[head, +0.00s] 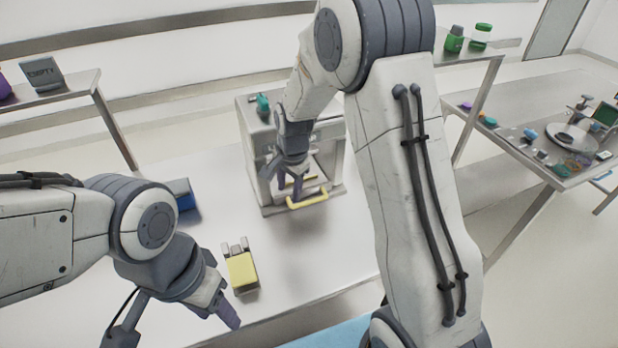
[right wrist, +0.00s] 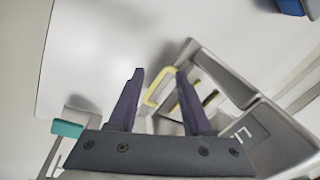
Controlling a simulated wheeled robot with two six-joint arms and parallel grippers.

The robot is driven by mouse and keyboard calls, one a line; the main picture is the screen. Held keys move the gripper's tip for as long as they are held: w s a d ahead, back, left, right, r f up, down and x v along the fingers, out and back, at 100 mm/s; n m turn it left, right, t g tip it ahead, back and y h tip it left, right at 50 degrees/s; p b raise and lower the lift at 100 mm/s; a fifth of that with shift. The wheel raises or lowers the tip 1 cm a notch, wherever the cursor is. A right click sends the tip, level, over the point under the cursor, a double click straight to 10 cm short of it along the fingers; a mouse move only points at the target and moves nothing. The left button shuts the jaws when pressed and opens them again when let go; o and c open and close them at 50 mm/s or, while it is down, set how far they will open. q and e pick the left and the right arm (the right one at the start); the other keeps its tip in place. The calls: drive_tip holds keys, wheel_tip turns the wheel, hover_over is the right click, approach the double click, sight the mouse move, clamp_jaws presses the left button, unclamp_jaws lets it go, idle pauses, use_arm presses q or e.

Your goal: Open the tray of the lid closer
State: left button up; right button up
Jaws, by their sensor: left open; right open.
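The lid closer (head: 255,150) is a grey-white box-shaped machine on the white table, with an open front. Its tray has a yellow handle (head: 307,199) that sticks out at the bottom front. My right gripper (head: 289,190) is at the machine's front, just above and behind the handle. In the right wrist view the yellow handle (right wrist: 158,88) shows between the two open fingers (right wrist: 158,75), which hold nothing. Whether a finger touches it I cannot tell. My left gripper (head: 222,318) is low at the front left, partly cut off by the frame, open and apart from the machine.
A yellow block-like item (head: 242,271) with grey prongs lies on the table (head: 330,262) left of centre. A blue item (head: 183,194) stands behind my left arm. A teal part (head: 263,104) sits on top of the machine. A side table (head: 545,165) with many small things stands at right.

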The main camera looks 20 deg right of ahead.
sight(311, 200)
drive_tip(key=w+d+f+m+p, duration=0.2)
drive_tip(key=w+d+f+m, duration=0.3)
drive_tip(key=d, duration=0.4)
use_arm(q)
wheel_tip(311, 200, up, 6)
drive_tip(key=p, duration=0.3)
drive_tip(key=shift+r, duration=0.15)
use_arm(e)
drive_tip(key=shift+m+h, duration=0.3)
drive_tip(key=f, duration=0.3)
drive_tip(key=w+f, duration=0.1)
drive_tip(key=f, duration=0.2)
drive_tip(key=w+f, duration=0.1)
drive_tip(key=f, duration=0.2)
drive_tip(key=shift+a, duration=0.2)
drive_tip(key=shift+r, duration=0.1)
clamp_jaws()
